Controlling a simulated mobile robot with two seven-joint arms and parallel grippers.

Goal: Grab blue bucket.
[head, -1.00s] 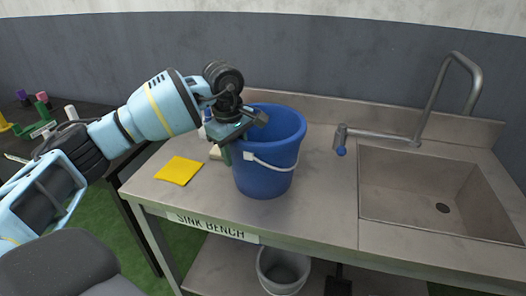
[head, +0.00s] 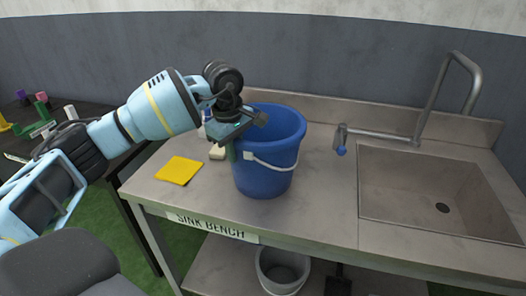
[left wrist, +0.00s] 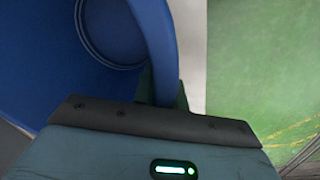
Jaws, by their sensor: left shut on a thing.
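The blue bucket (head: 265,172) stands upright on the sink bench (head: 320,205), left of the sink, with its white handle hanging down the front. My left gripper (head: 236,142) is at the bucket's left rim, shut on it. In the left wrist view the bucket's rim and wall (left wrist: 156,45) run between the green fingers (left wrist: 162,88), with the bucket's inside and round bottom to the left. The fingertips are partly hidden by the bucket wall. My right gripper is not in view.
The sink (head: 435,190) and faucet (head: 415,140) are to the right. A grey bucket (head: 283,268) stands on the lower shelf.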

